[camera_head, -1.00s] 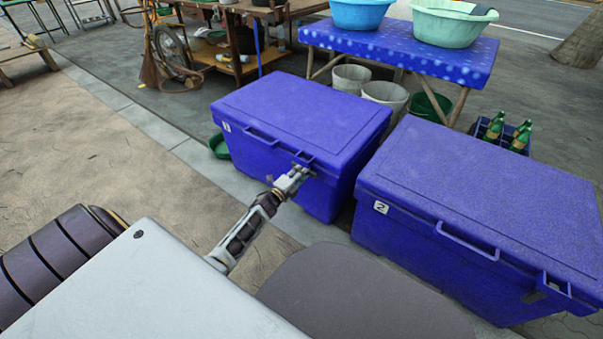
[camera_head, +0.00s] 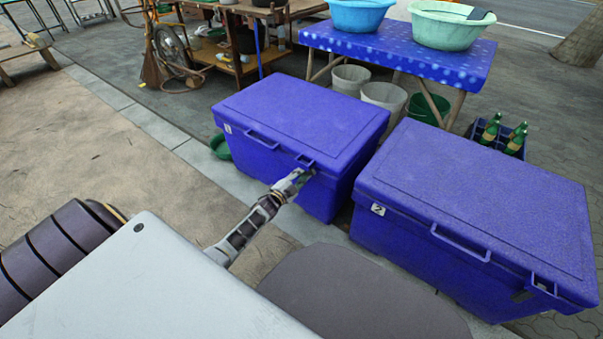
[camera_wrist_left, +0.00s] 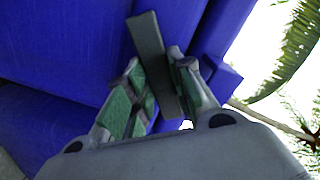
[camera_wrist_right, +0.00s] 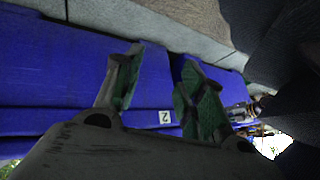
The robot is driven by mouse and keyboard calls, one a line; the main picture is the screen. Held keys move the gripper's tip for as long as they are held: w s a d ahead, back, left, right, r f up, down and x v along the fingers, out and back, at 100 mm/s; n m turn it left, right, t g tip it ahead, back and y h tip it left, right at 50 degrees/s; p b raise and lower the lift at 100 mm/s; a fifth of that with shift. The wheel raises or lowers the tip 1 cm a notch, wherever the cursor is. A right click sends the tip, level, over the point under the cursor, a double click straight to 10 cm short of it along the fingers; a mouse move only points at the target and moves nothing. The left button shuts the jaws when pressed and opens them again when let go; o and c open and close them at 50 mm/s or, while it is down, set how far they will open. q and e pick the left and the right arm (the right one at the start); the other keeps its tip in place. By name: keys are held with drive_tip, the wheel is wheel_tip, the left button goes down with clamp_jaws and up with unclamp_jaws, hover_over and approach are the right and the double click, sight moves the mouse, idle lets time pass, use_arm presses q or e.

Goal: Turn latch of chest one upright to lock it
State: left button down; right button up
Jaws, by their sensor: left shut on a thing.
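Chest one (camera_head: 300,108) is a blue lidded box marked 1, standing left of the other chest with its lid closed. My left gripper (camera_head: 302,176) is at the right part of its front, just below the lid edge. In the left wrist view, my left gripper (camera_wrist_left: 157,64) has its green-padded fingers shut on the latch (camera_wrist_left: 148,40), a flat grey bar lying between them against the blue chest. The latch is hidden by the gripper in the head view, so I cannot tell its exact angle. My right gripper (camera_wrist_right: 161,62) is open and empty, with blue chest surfaces beyond it.
Chest two (camera_head: 480,190), blue and closed, stands close on the right with a narrow gap between. A table with a blue cloth (camera_head: 400,52) holds basins behind. Buckets (camera_head: 385,95) and a bottle crate (camera_head: 497,140) stand near it. Paving to the left is open.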

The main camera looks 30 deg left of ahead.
use_arm(q)
drive_tip(key=shift+n+p, duration=1.45)
drive_tip(key=shift+n, duration=3.95)
use_arm(e)
drive_tip(key=shift+g+h, duration=0.4)
drive_tip(key=shift+g, duration=0.1)
drive_tip(key=shift+s+d+r, duration=0.1)
drive_tip(key=shift+d+r, duration=0.15)
drive_tip(key=shift+r, duration=0.8)
drive_tip(key=shift+s+d+r, duration=0.1)
drive_tip(key=shift+d+r, duration=0.1)
drive_tip(key=shift+r, duration=0.9)
drive_tip(key=shift+w+a+r, duration=0.1)
use_arm(q)
drive_tip(key=c, duration=1.2)
unclamp_jaws()
drive_tip(key=shift+c, duration=0.2)
use_arm(e)
drive_tip(key=shift+a, duration=0.1)
use_arm(q)
drive_tip(key=shift+s, duration=0.2)
